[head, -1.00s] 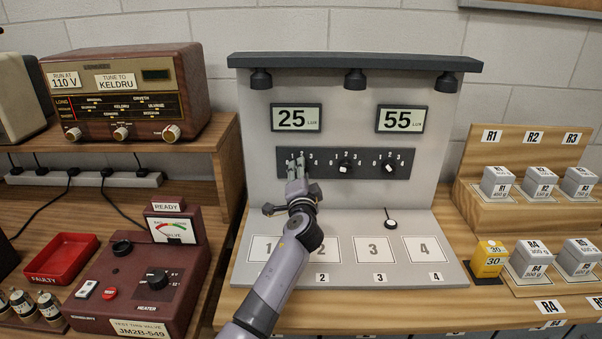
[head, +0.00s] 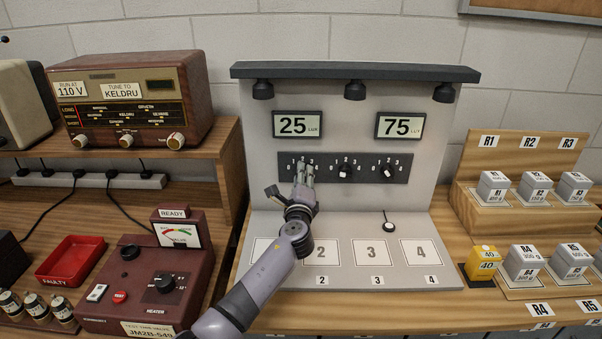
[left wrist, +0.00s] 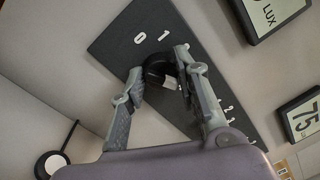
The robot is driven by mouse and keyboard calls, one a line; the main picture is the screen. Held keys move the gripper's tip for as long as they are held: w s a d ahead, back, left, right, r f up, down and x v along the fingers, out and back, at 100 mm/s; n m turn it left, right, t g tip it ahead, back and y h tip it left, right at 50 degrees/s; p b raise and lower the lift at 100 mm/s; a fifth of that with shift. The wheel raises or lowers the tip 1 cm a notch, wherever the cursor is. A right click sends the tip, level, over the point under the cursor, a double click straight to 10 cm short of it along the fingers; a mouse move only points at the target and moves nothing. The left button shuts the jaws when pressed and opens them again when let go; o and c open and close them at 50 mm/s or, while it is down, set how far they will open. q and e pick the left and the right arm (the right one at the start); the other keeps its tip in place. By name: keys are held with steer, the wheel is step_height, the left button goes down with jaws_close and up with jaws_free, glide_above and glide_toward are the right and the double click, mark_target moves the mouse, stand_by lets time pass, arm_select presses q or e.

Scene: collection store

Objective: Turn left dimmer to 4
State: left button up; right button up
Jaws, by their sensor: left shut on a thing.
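The dark dimmer panel (head: 366,169) carries a row of knobs on the grey lamp stand. My left gripper (head: 304,174) is at the left dimmer and mostly hides it in the head view. In the left wrist view, my left gripper (left wrist: 164,85) is shut on the black dimmer knob (left wrist: 157,68), a finger on each side. The numbers 0 and 1 show above the knob; its exact setting cannot be read. The middle dimmer (head: 345,171) and right dimmer (head: 387,171) are free. The left display (head: 297,124) reads 25 lux and the right display (head: 399,126) reads 75.
Numbered pads such as pad 3 (head: 377,253) lie in front of the panel, with a small round sensor (head: 389,227) behind them. A radio (head: 130,100) and a maroon tester (head: 150,285) stand at left.

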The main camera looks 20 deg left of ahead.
arm_select(q)
steer(key=shift+m+p, duration=0.8)
steer(key=shift+m, duration=0.8)
steer(key=shift+f, duration=0.1)
steer(key=o, duration=1.2)
steer(key=shift+c, duration=0.2)
steer(key=r+v, duration=0.1)
steer(key=v, duration=1.1)
steer(key=shift+f, duration=0.35)
steer(key=shift+a, duration=0.1)
